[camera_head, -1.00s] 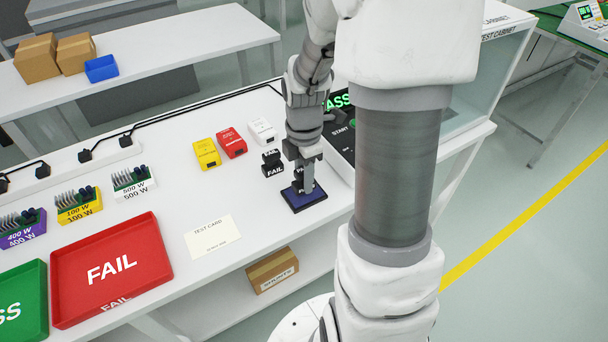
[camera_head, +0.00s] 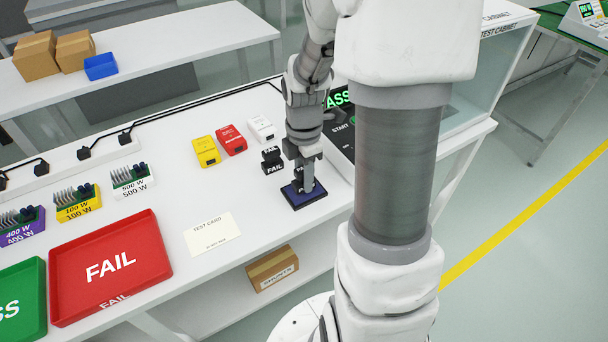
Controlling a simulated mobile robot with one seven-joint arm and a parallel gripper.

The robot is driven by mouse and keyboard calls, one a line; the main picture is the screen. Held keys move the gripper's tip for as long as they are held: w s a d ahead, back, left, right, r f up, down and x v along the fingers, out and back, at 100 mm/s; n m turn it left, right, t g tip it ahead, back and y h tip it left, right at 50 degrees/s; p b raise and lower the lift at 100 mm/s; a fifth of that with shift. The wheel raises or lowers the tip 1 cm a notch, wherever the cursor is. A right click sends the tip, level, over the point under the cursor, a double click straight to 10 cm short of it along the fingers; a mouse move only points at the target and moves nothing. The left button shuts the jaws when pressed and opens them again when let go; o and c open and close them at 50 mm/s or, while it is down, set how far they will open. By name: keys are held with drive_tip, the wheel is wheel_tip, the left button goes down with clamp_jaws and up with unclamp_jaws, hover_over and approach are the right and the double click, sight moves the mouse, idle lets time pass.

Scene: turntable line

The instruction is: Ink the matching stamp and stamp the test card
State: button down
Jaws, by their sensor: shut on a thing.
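My gripper (camera_head: 303,180) points down over the dark blue ink pad (camera_head: 308,201) near the front edge of the bench. It is shut on a dark stamp (camera_head: 298,187), which is mostly hidden by the fingers. The stamp's lower end is at the pad; I cannot tell whether it touches. A second black stamp marked FAIL (camera_head: 273,168) stands on the bench just left of the gripper. The white test card (camera_head: 211,234) lies flat on the bench, left of the pad, with printed text on it.
A red FAIL tray (camera_head: 145,258) and a green tray (camera_head: 22,310) stand at the left. Yellow (camera_head: 206,152), red (camera_head: 231,140) and white (camera_head: 261,128) blocks are behind the FAIL stamp. The test cabinet (camera_head: 470,75) is at the right. Bench between card and pad is clear.

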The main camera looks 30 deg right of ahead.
drive_tip(key=shift+f, duration=0.5)
idle(1.2)
wheel_tip(320, 180, up, 7)
drive_tip(key=p, duration=0.6)
drive_tip(key=shift+r, duration=0.1)
idle(0.4)
